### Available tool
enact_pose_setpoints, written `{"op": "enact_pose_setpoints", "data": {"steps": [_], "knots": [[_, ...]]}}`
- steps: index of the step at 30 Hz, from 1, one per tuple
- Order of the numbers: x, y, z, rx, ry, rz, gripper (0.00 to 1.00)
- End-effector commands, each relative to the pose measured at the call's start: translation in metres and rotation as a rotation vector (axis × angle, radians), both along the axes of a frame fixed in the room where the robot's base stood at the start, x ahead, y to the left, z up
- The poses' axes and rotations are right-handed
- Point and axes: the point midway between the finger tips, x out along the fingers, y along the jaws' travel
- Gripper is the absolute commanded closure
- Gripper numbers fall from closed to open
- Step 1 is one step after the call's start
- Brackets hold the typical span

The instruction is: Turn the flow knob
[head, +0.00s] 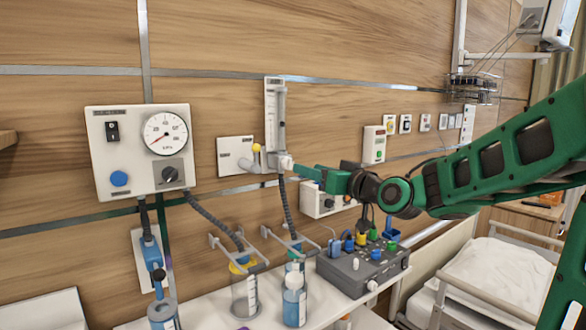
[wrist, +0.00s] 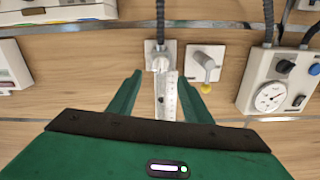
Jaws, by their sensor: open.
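The flow knob (head: 286,162) is a small white knob at the foot of the clear upright flowmeter (head: 271,110) on the wall. My green gripper (head: 300,171) reaches in from the right, with its fingertips close to the knob. In the wrist view, which shows the wall upside down, my gripper (wrist: 159,76) is open, with one finger on each side of the flowmeter (wrist: 167,98). The knob (wrist: 160,64) lies just beyond the fingertips, roughly centred between them. I cannot tell whether a finger touches it.
A wall outlet with a yellow-tipped fitting (head: 257,148) is just left of the flowmeter. A gauge box (head: 136,177) hangs further left. Hoses, bottles (head: 294,299) and a grey device (head: 345,273) are below, on a white shelf. The bed (head: 490,275) is at right.

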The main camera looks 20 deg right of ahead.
Motion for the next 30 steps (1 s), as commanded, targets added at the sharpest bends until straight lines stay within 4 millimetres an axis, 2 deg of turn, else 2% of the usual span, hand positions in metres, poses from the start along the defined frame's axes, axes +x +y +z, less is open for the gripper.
{"op": "enact_pose_setpoints", "data": {"steps": [6,12,18,27,30], "knots": [[0.038,0.015,-0.001,0.000,0.001,0.005,0.55],[0.065,0.023,-0.001,-0.001,0.001,0.003,0.55],[0.077,0.028,0.000,0.001,0.002,0.004,0.55],[0.078,0.028,0.000,0.000,0.001,0.003,0.55],[0.078,0.028,0.000,0.000,0.001,0.003,0.79]]}}
